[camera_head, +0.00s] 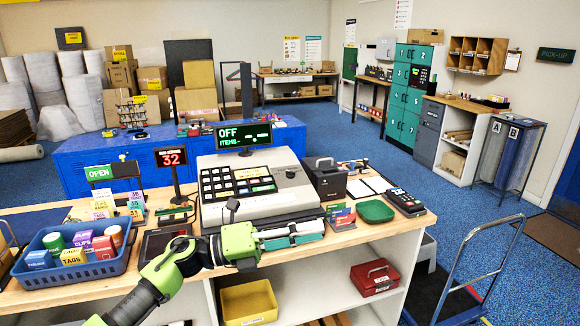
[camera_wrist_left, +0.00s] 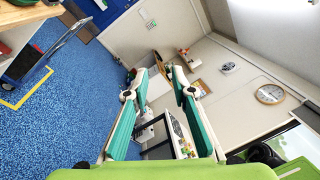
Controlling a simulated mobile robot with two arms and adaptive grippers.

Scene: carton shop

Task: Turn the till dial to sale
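The till (camera_head: 255,185) is a grey register on the counter, with a dark key block on its left and a green-lit screen. Its pole display (camera_head: 243,136) reads "OFF" with "ITEMS:" below. A small dark knob (camera_head: 291,173) on the till's sloped top looks like the dial; its pointer is too small to read. My left gripper (camera_head: 318,230) lies across the till's front edge, below and to the right of the knob, pointing right. In the left wrist view its two teal-padded fingers (camera_wrist_left: 158,85) stand apart with nothing between them. My right gripper is not in view.
A dark box (camera_head: 325,180) and a green tray (camera_head: 374,211) stand right of the till, with a card terminal (camera_head: 405,202) beyond. A sign reading 32 (camera_head: 171,157) and a blue basket (camera_head: 75,262) are on the left. Coloured cards (camera_head: 341,217) stand near my fingertips.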

